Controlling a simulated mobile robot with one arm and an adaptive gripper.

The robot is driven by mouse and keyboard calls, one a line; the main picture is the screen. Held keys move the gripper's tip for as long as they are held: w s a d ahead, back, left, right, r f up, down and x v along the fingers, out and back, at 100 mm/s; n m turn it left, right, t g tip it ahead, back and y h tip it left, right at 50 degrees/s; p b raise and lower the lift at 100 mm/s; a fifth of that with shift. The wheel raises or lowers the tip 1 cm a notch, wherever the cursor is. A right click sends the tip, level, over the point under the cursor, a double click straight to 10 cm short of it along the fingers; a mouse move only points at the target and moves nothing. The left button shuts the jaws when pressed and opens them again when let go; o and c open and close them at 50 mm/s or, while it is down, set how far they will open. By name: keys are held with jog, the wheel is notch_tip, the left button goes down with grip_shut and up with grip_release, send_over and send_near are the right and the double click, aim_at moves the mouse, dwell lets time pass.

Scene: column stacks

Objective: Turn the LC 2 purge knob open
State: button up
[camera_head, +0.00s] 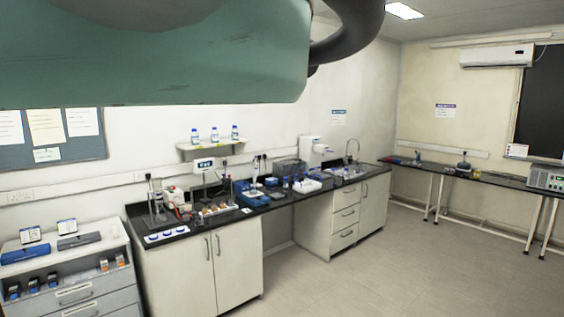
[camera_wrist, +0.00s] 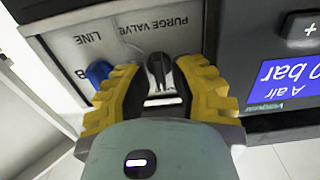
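A black purge knob (camera_wrist: 158,72) sits on a grey panel under the upside-down words PURGE VALVE in the wrist view. Its grip bar runs roughly up and down in the picture. My gripper (camera_wrist: 161,76) has its yellow fingers with dark pads on either side of the knob. The fingers stand apart, with the knob between their tips; whether the pads touch it I cannot tell. No LC 2 label shows. The head view shows none of the knob or my gripper; my green arm link covers its top left.
A blue knob (camera_wrist: 98,73) by the word LINE is close to the left finger. A dark unit with a blue bar display (camera_wrist: 285,83) stands at the right. In the head view, a cluttered lab bench (camera_head: 178,235) runs along the wall, with clear floor (camera_head: 370,275) in front.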

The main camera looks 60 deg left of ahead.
jog(key=shift+o, duration=0.4)
grip_shut()
